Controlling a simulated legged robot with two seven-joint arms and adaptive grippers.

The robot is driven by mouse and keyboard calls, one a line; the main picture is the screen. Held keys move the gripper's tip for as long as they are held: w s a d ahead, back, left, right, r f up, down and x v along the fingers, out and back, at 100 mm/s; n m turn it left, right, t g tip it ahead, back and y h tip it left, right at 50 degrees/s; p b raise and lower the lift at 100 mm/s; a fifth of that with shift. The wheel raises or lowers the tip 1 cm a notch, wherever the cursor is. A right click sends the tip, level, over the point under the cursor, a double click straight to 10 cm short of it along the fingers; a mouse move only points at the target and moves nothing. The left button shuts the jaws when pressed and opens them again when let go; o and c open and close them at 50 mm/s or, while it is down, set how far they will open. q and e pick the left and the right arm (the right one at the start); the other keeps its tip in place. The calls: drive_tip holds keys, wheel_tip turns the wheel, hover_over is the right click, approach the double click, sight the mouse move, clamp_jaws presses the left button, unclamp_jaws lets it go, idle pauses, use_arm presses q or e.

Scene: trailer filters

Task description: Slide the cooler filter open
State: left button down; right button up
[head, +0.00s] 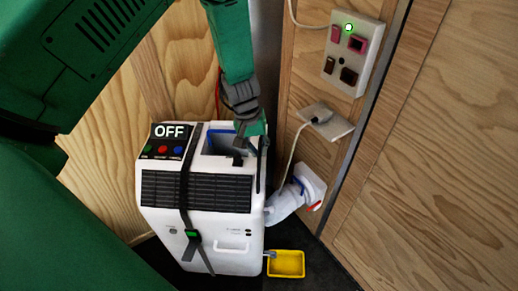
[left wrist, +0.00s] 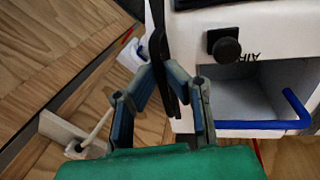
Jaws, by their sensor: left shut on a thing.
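The cooler (head: 219,220) is a white box unit standing in the corner, with a black grille on its front and an open top compartment. The cooler filter shows as a thin black upright piece (head: 260,167) along the cooler's right side; it also shows as a dark strip in the left wrist view (left wrist: 160,35). My left gripper (head: 249,143) reaches down from above to the cooler's top right edge. In the left wrist view its fingertips (left wrist: 172,88) are closed on the dark strip. How far the filter is out is hard to tell. My right gripper is out of view.
A blue bar (left wrist: 297,108) edges the open compartment, beside a black knob (left wrist: 224,46). A black strap (head: 185,195) crosses the cooler's front. A white hose (head: 284,204) joins the wall at right. A yellow tray (head: 286,264) lies on the floor. Wall sockets (head: 353,54) sit at upper right.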

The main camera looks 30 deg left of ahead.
use_arm(q)
wheel_tip(320, 180, up, 22)
drive_tip(key=p, duration=1.8)
drive_tip(key=shift+w+r, duration=0.1)
drive_tip(key=shift+r, duration=0.05)
drive_tip(key=c, duration=1.6)
unclamp_jaws()
drive_tip(key=shift+c, duration=0.2)
drive_tip(key=shift+s+r, duration=0.1)
drive_tip(key=shift+s, duration=0.15)
drive_tip(key=shift+w, duration=0.1)
wheel_tip(320, 180, up, 12)
drive_tip(key=s+a, duration=0.1)
drive_tip(key=a, duration=0.1)
drive_tip(key=shift+s+f, duration=0.2)
